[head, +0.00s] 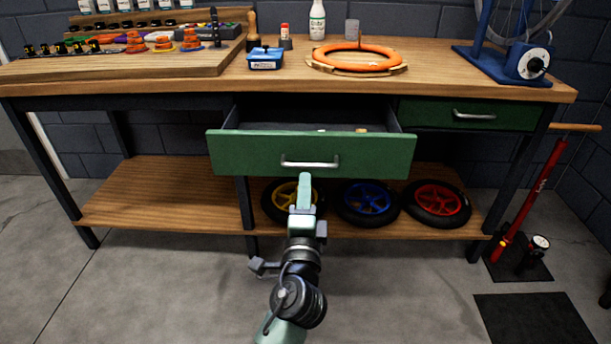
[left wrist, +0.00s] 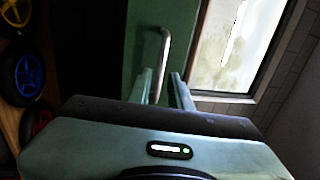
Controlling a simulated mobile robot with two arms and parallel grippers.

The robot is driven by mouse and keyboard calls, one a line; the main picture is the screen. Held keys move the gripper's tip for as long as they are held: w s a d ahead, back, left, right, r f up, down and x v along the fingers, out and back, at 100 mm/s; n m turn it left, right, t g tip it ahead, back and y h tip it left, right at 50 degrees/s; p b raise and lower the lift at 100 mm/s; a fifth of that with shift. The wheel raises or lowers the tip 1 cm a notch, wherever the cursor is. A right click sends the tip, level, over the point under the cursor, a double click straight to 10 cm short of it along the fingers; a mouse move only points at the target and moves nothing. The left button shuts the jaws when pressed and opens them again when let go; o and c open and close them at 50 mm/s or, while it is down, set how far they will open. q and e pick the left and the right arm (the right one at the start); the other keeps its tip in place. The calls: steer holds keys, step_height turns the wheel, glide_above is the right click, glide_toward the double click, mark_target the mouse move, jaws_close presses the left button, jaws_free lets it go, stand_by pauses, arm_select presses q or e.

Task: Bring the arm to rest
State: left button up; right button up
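The middle drawer (head: 235,155) with a green front is pulled out from under the bench, and its bar handle (head: 310,163) faces me. My left gripper (head: 305,180) is just in front of and below this handle in the head view. In the left wrist view its two fingers (left wrist: 164,88) stand apart, with the handle (left wrist: 164,42) close beyond and partly between them. I see no contact with the handle. The gripper appears empty. My right gripper is in neither view.
The wooden bench top (head: 440,75) carries an orange ring (head: 360,52), a blue box (head: 265,60) and a blue stand (head: 500,65). Small wheels (head: 437,204) lie on the lower shelf (head: 160,190). A red pump (head: 530,205) stands at right.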

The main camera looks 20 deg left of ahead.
arm_select(q)
steer(key=shift+s+d+f, duration=0.1)
steer(key=shift+s, duration=0.3)
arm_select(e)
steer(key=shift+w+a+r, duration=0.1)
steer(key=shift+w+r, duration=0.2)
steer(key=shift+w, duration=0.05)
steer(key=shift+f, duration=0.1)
